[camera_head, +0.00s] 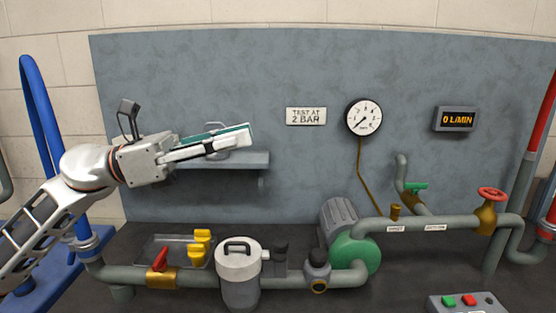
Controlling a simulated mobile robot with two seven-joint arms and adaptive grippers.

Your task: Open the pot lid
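The pot (239,284) is a grey-white cylinder set in the pipe line at the lower middle left. Its lid (238,256) sits on top and carries a dark arched handle (238,245). My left gripper (247,135) reaches in from the left, high above the pot and apart from it, in front of the wall shelf. Its fingers point right and overlap from this side, so the gap between them is hidden. My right gripper is out of view.
The grey shelf (255,160) holds a round metallic object (216,127), partly hidden by my gripper.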

